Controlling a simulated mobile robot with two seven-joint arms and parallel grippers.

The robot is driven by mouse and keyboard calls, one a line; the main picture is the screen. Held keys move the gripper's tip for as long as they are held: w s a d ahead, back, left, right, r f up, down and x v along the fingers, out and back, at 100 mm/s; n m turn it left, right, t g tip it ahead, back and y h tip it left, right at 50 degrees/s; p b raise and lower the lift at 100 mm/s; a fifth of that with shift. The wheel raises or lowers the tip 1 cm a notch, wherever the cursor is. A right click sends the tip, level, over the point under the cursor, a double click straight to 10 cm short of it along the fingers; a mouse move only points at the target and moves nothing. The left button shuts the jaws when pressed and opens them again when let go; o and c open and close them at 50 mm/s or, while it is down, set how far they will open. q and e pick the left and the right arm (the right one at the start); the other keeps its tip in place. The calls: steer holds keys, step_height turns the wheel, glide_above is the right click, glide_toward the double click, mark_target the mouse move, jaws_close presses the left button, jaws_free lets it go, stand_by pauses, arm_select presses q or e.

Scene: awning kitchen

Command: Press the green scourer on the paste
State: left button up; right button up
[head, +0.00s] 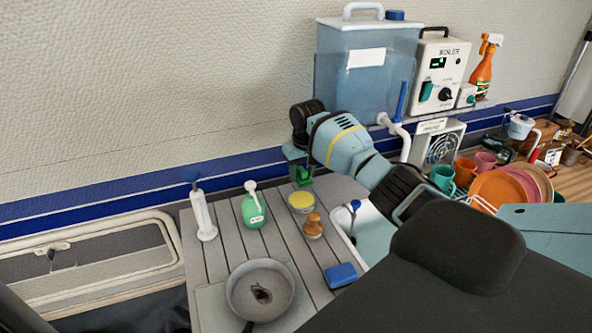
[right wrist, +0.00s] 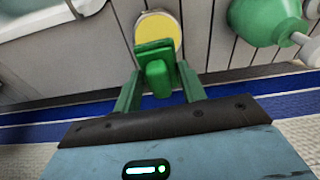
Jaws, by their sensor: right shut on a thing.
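The scourer also shows between the fingers in the right wrist view (right wrist: 154,66). A round tin with a yellow top (head: 301,199), seemingly the paste, stands on the counter. In the right wrist view the scourer covers part of the yellow surface (right wrist: 162,27). It looks held above or beside the tin; I cannot tell whether they touch. My left gripper is not in view.
A green bottle (head: 253,208), a white upright tool with a blue top (head: 202,214) and a brown wooden object (head: 313,228) stand near the tin. A pan with dark residue (head: 260,290) and a blue sponge (head: 340,275) lie nearer. A water tank (head: 362,80) stands behind.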

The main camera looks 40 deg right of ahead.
mark_target(301, 198)
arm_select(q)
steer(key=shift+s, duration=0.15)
arm_select(e)
steer(key=shift+f, duration=0.2)
